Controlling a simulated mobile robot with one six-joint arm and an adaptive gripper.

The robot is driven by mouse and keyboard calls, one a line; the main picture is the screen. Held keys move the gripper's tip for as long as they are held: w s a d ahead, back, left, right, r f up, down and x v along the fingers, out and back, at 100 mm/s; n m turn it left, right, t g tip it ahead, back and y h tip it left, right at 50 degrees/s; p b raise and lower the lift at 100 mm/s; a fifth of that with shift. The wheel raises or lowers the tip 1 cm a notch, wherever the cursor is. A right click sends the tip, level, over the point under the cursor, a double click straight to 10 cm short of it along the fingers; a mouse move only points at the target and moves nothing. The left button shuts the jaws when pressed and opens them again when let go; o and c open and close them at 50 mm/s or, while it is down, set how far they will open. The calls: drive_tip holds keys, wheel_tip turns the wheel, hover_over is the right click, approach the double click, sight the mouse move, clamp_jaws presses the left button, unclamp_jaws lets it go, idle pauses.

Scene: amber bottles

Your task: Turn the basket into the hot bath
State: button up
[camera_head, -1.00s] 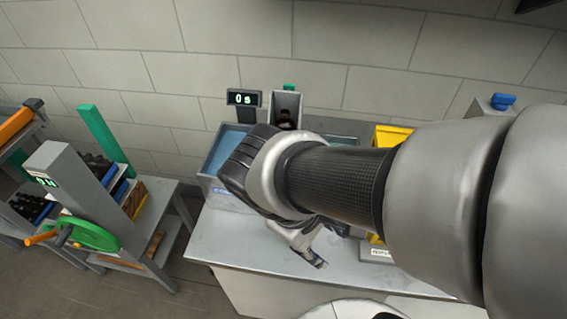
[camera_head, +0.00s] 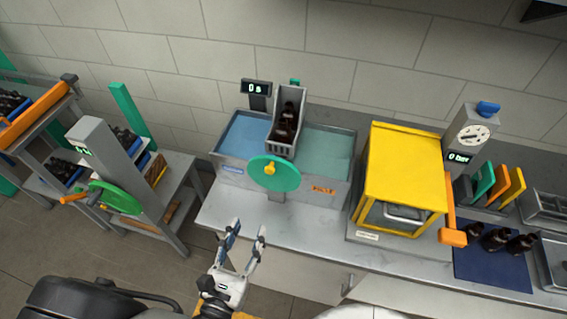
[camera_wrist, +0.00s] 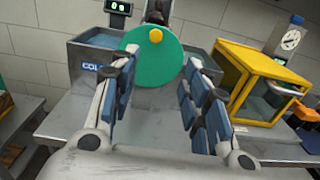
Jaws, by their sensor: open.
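The grey basket (camera_head: 284,149) holds dark amber bottles (camera_head: 288,112) and sits tilted above the middle, between two baths. The left bath (camera_head: 244,141) has blue liquid and a blue label that reads as COLD in the wrist view. The right bath (camera_head: 328,147) has greenish liquid and an orange label, the hot bath by its colour. A green disc (camera_head: 275,173) with a yellow knob (camera_head: 269,168) stands in front of the basket; in the wrist view the disc (camera_wrist: 147,62) lies beyond my fingers. My gripper (camera_head: 246,233) is open and empty, in front of the bench, apart from the disc.
A small display (camera_head: 257,88) behind the cold bath reads 0 s. A yellow cabinet (camera_head: 404,165) with an orange lever (camera_head: 452,237) stands right of the baths. Loose bottles (camera_head: 497,238) lie on a blue mat (camera_head: 490,266) further right. A shelf cart (camera_head: 181,207) stands left.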

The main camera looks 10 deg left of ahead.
approach(269, 172)
drive_tip(key=w, duration=0.5)
drive_tip(key=w+d, duration=0.1)
drive_tip(key=w, duration=0.2)
drive_tip(key=shift+w+f+p, duration=0.1)
drive_tip(key=shift+w+p, duration=0.15)
drive_tip(key=shift+p, duration=0.1)
drive_tip(key=shift+n, duration=0.3)
drive_tip(key=shift+c, duration=0.6)
clamp_jaws()
